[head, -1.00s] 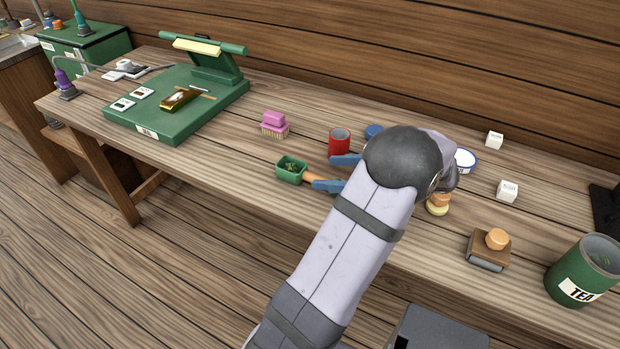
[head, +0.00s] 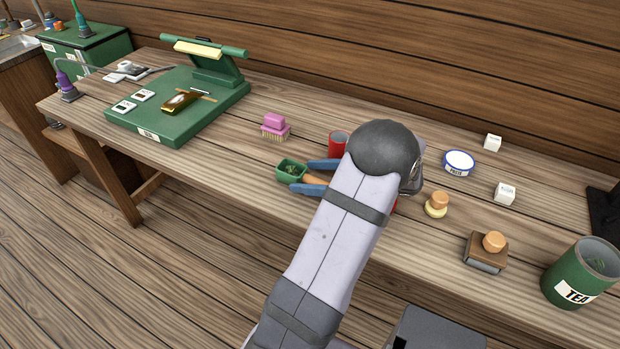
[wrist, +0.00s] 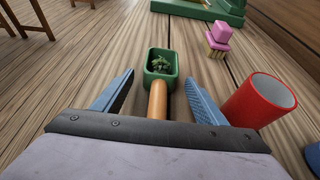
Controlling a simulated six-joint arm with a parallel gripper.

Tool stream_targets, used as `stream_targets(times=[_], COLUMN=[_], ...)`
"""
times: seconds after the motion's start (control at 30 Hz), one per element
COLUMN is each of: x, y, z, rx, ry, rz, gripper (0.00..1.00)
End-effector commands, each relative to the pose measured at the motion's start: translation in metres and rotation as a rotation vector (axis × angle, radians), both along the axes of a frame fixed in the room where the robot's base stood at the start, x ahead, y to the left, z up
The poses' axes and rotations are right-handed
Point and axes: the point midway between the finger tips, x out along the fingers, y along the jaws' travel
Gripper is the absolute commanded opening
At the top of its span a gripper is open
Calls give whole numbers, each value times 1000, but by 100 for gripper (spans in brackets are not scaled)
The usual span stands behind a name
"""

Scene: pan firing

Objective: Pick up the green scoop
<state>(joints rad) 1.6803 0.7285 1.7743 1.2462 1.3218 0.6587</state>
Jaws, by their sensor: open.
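The green scoop (head: 291,171) lies on the wooden table, holding dark green leafy bits. Its orange-brown wooden handle points toward my gripper. In the wrist view the scoop's cup (wrist: 161,65) is just beyond the fingertips. The handle (wrist: 157,100) runs between the two blue fingers. My gripper (wrist: 158,82) is open, with a gap on each side of the handle. In the head view my gripper (head: 308,177) is low by the table, and my arm hides part of the handle.
A red cup (wrist: 259,100) stands close to the right finger. A pink brush (head: 275,126) is behind the scoop. A green press (head: 180,115) is at the far left. A tape roll (head: 459,162), stampers, white cubes and a green tea tin (head: 583,272) lie to the right.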

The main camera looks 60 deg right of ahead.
Motion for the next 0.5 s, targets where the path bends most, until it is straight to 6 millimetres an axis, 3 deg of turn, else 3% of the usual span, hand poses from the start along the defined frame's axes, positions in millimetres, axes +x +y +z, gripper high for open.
stream_targets(times=[0.3,0.5], x=[4,4], y=[0,0], z=[-2,-2], rx=[-1,-1], ry=[1,1], rz=[-1,-1], gripper=[66,21])
